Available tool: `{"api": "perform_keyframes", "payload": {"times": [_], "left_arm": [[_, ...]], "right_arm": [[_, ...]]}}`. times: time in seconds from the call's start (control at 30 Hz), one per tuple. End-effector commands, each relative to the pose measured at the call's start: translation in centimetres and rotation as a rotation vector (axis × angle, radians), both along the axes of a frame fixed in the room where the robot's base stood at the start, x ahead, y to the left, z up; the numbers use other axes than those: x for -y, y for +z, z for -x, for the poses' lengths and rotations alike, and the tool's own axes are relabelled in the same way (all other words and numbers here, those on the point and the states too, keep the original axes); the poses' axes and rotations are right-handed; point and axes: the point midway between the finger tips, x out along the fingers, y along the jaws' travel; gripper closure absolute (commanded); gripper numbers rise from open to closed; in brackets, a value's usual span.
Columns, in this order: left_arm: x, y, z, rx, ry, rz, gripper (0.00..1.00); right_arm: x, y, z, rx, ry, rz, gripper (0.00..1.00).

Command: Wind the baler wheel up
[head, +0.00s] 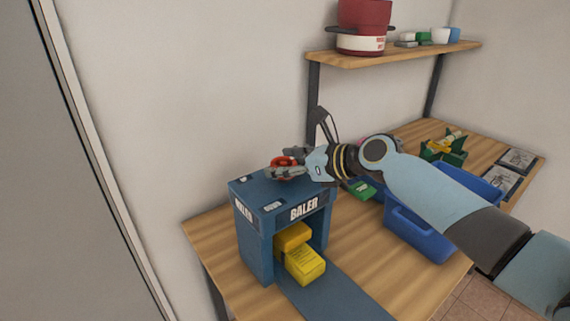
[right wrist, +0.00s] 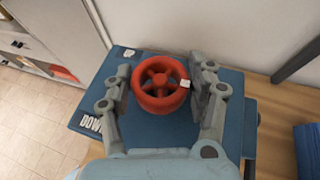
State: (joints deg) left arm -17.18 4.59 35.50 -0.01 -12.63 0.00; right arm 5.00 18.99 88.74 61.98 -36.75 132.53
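The blue baler (head: 262,228) stands on the near left part of the wooden table, with a red wheel (head: 281,161) on its top. My right gripper (head: 290,171) is at the wheel, above the baler's top, and partly covers it in the head view. In the right wrist view the red spoked wheel (right wrist: 160,84) lies between the two spread fingers of my right gripper (right wrist: 161,85). One finger is on each side, very close to the rim; I see no clear contact. A small white mark sits at the wheel's right edge. My left gripper is out of view.
Yellow blocks (head: 304,264) sit in the baler's front opening, above a dark blue strip. A blue bin (head: 420,236) and a green holder (head: 444,148) stand to the right. A wall shelf (head: 400,54) holds a red pot (head: 363,20). A wall is close behind.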

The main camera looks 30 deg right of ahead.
Motion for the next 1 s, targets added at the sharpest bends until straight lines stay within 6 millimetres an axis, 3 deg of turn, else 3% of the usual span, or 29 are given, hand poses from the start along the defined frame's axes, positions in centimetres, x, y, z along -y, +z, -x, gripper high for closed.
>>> {"api": "perform_keyframes", "payload": {"times": [0.03,0.23,0.57,1.0], "left_arm": [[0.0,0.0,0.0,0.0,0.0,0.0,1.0],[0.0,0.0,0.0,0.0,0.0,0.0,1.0],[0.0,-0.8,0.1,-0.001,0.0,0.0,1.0],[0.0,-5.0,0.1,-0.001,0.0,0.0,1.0]], "right_arm": [[0.0,0.0,0.0,0.0,0.0,0.0,0.52],[0.0,0.0,0.0,0.0,0.0,0.0,0.78],[0.1,-0.1,-0.1,0.001,0.045,0.002,0.79],[0.2,-0.3,-0.2,0.003,0.373,0.001,0.79]]}}
